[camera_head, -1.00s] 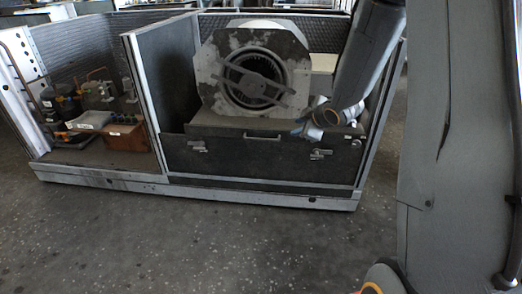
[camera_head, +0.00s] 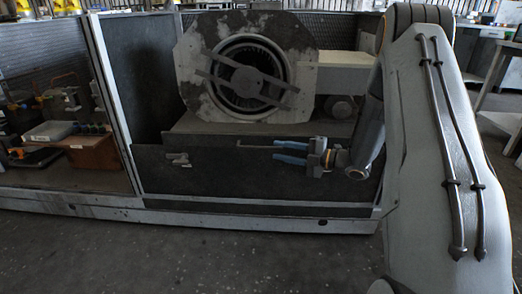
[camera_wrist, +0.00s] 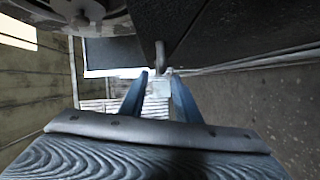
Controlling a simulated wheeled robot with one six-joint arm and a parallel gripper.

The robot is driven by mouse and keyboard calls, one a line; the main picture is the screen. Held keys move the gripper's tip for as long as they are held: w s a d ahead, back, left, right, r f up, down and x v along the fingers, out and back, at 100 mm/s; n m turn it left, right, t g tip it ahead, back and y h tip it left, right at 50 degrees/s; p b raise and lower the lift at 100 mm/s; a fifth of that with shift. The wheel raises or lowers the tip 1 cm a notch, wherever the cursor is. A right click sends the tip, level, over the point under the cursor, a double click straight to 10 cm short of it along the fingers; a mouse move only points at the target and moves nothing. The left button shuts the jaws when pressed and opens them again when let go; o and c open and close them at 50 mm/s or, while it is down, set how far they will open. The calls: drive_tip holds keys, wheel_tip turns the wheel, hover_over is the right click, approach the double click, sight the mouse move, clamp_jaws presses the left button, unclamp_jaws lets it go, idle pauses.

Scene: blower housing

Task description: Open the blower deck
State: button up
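The blower deck (camera_head: 230,186) has a dark front panel below the blower (camera_head: 246,76) in the head view. A thin bar handle (camera_head: 256,147) sits near the panel's top edge. A latch (camera_head: 177,159) shows on the panel's left side; the right latch is hidden behind my gripper or cannot be made out. My gripper (camera_head: 277,152) points left along the front panel, its two blue fingers apart, at the right end of the handle. In the wrist view the fingertips (camera_wrist: 156,74) are apart, with a metal bar end (camera_wrist: 160,52) just beyond them. I cannot tell whether they touch it.
A side compartment at the left holds a brown box (camera_head: 92,150) and other parts. A partition post (camera_head: 110,100) divides it from the blower bay. The floor (camera_head: 180,252) in front of the housing is clear.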

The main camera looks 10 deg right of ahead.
sight(267, 148)
drive_tip(key=b+x, duration=0.2)
drive_tip(key=x, duration=0.5)
drive_tip(key=shift+a, duration=0.4)
clamp_jaws()
